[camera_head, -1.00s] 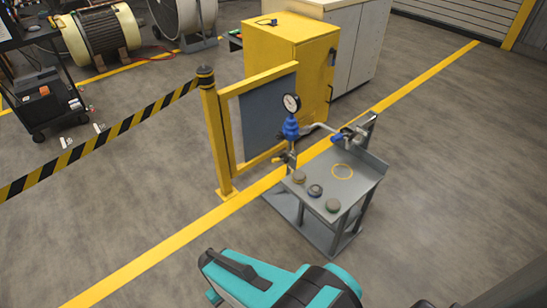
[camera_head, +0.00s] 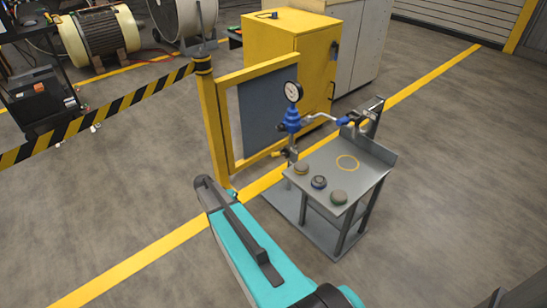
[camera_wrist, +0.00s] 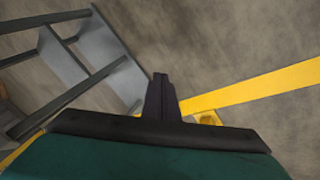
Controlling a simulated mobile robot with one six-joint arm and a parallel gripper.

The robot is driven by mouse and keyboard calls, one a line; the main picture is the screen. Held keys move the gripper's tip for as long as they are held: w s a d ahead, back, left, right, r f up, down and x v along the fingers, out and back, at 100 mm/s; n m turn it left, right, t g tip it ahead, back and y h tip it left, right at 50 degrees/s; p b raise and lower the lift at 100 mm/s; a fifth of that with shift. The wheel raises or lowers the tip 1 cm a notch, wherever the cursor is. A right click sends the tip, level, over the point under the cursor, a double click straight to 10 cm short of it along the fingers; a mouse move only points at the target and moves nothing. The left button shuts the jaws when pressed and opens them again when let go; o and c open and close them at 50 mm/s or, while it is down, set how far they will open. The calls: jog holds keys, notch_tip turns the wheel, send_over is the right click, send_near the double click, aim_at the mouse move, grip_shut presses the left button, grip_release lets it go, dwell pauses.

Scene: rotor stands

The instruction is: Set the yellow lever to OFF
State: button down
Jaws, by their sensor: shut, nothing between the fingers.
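A small yellow lever (camera_head: 279,153) shows low on the valve pipe at the left edge of the grey stand (camera_head: 322,172) in the head view. It is too small to read its OFF or ON marking. Above it are a blue valve body (camera_head: 292,121) and a round gauge (camera_head: 292,91). My gripper (camera_wrist: 160,78) is shut and empty in the wrist view, over the floor beside the grey stand frame (camera_wrist: 105,50). In the head view my teal arm reaches to the left front of the stand, and the gripper itself is hidden. The lever is not visible in the wrist view.
Three round knobs (camera_head: 319,182) line the stand's front edge. A yellow post (camera_head: 214,125) with a striped barrier (camera_head: 95,115) and yellow-framed panel (camera_head: 262,115) stands behind and left of the stand. A yellow cabinet (camera_head: 285,55) stands behind.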

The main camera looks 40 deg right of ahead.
jog(key=w+d+r+m+h+b, duration=0.1)
jog(key=w+d+r+m+b, duration=0.2)
jog(key=d, duration=0.7)
jog(key=w+d+r+m+h+b, duration=0.2)
jog(key=w+d+r, duration=0.3)
jog(key=d, duration=0.5)
jog(key=w+d+r+m+h+b, duration=0.2)
jog(key=w+d+r+m+b, duration=0.2)
jog(key=d+r, duration=0.4)
jog(key=shift+w+d+t, duration=0.4)
jog(key=shift+d, duration=0.6)
jog(key=shift+f, duration=0.1)
jog(key=b, duration=0.2)
send_over(273, 154)
jog(key=d, duration=0.2)
notch_tip(273, 154, down, 6)
jog(key=shift+s+a+f, duration=0.1)
jog(key=shift+a+f, duration=0.05)
jog(key=shift+f, duration=0.05)
jog(key=shift+a+f+b, duration=0.15)
jog(key=shift+f+b, duration=0.1)
jog(key=shift+f, duration=0.25)
jog(key=shift+a+f+b, duration=0.15)
jog(key=shift+f+b, duration=0.1)
jog(key=shift+f, duration=0.25)
jog(key=shift+a+f, duration=0.5)
jog(key=shift+f, duration=0.35)
